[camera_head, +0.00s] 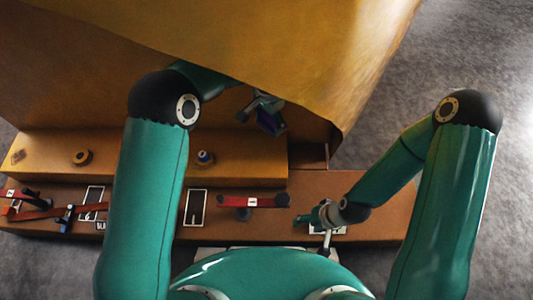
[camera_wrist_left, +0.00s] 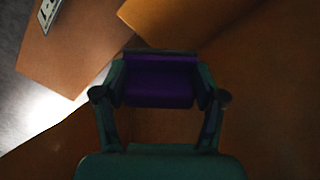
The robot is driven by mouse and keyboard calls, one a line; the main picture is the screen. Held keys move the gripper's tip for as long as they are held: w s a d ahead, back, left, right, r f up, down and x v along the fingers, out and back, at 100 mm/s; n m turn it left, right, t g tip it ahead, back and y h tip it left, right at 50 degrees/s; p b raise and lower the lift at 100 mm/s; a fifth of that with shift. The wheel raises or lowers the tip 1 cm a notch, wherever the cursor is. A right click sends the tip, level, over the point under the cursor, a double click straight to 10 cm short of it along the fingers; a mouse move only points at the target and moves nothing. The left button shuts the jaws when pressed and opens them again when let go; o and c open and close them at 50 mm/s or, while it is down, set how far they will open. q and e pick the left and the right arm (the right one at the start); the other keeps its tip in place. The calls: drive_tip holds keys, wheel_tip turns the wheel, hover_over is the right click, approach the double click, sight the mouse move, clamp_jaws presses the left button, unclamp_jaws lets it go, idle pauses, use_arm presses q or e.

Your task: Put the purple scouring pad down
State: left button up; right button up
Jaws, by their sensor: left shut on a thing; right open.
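My left gripper (camera_head: 262,108) is shut on the purple scouring pad (camera_head: 270,122), below the edge of the large tan casting. In the left wrist view the purple pad (camera_wrist_left: 158,85) spans the gap between the two fingers of the left gripper (camera_wrist_left: 158,92). Brown surface shows around and below it; I cannot tell whether the pad touches anything. My right gripper (camera_head: 326,228) is open over the right part of the brown bench (camera_head: 370,195), near its front edge.
A tan casting (camera_head: 270,35) overhangs the back. A raised ledge (camera_head: 125,145) carries a brown ring (camera_head: 82,157) and a small blue-and-white item (camera_head: 205,157). A red bar tool (camera_head: 255,201) lies mid-bench. More red tools (camera_head: 30,207) and a blue clamp (camera_head: 67,217) lie at left.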

use_arm(q)
drive_tip(key=b, duration=0.5)
hover_over(267, 159)
wheel_tip(267, 159, down, 16)
drive_tip(key=shift+w+r, duration=0.1)
drive_tip(key=shift+r, duration=0.1)
drive_tip(key=shift+f+b, duration=0.55)
drive_tip(key=shift+f, duration=1.45)
drive_tip(key=shift+f, duration=0.15)
drive_tip(key=o, duration=1)
wheel_tip(267, 159, up, 12)
drive_tip(key=p, duration=0.4)
drive_tip(key=shift+r, duration=0.2)
